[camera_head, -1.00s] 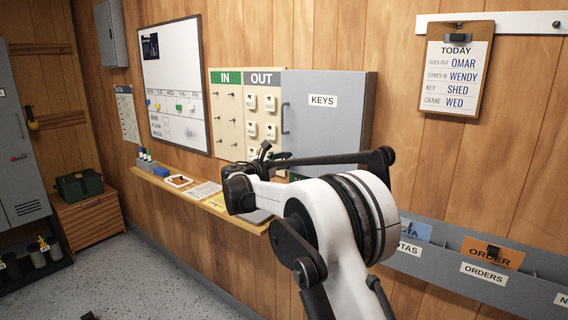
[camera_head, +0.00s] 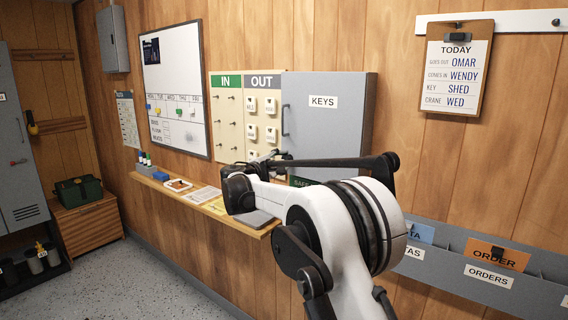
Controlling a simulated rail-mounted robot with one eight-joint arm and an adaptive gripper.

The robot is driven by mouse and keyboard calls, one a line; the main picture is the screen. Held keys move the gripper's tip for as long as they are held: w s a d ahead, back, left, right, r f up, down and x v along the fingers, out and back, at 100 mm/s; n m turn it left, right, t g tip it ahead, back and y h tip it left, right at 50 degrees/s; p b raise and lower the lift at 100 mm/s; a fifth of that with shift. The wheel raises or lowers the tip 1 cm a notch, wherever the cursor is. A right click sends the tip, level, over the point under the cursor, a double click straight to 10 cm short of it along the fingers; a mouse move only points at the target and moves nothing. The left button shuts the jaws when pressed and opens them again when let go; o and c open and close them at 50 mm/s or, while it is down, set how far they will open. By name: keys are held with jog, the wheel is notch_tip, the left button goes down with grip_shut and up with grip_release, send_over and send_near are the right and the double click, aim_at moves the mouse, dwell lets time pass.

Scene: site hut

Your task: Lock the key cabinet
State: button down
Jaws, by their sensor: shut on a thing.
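The grey key cabinet (camera_head: 335,105) hangs on the wood wall with a white KEYS label (camera_head: 323,101). Its front door looks shut, with a dark upright handle (camera_head: 285,121) at its left edge. No lock is visible; my arm crosses the cabinet's lower part. My gripper (camera_head: 268,157) is at the cabinet's lower left, in front of the key board, small and partly hidden by my wrist. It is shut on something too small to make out. Whether it touches the cabinet cannot be told.
The IN/OUT board (camera_head: 246,112) with hooks and white tags adjoins the cabinet on the left. A wooden shelf (camera_head: 262,231) below carries papers, markers and a small tray. A clipboard (camera_head: 454,68) hangs at right above a grey file rack (camera_head: 535,285).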

jog(key=shift+m, duration=1)
jog(key=c, duration=1.4)
grip_release()
jog(key=v, duration=1.2)
